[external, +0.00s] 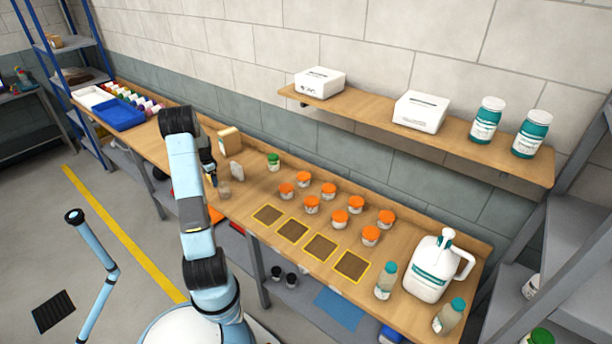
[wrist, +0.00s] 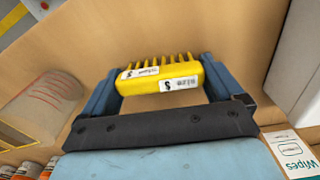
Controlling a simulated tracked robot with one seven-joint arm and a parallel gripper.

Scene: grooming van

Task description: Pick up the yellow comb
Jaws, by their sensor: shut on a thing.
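In the wrist view the yellow comb (wrist: 160,80) lies between the two blue fingers of my gripper (wrist: 160,84), which is shut on it. The comb has a row of short teeth along its far side and white labels with black print on its near side. Tan wood fills the view behind it. In the external view my gripper (external: 209,172) is over the workbench (external: 240,199), left of the middle. The comb cannot be made out there. I cannot tell whether the comb is clear of the wood.
Near my gripper stand a tan box (external: 229,139), a white item (external: 236,171) and a green-lidded jar (external: 273,162). Several orange-lidded jars (external: 328,189) and yellow-edged squares (external: 292,231) lie to the right. A blue tray (external: 118,116) sits at the far left. A shelf (external: 460,137) hangs above.

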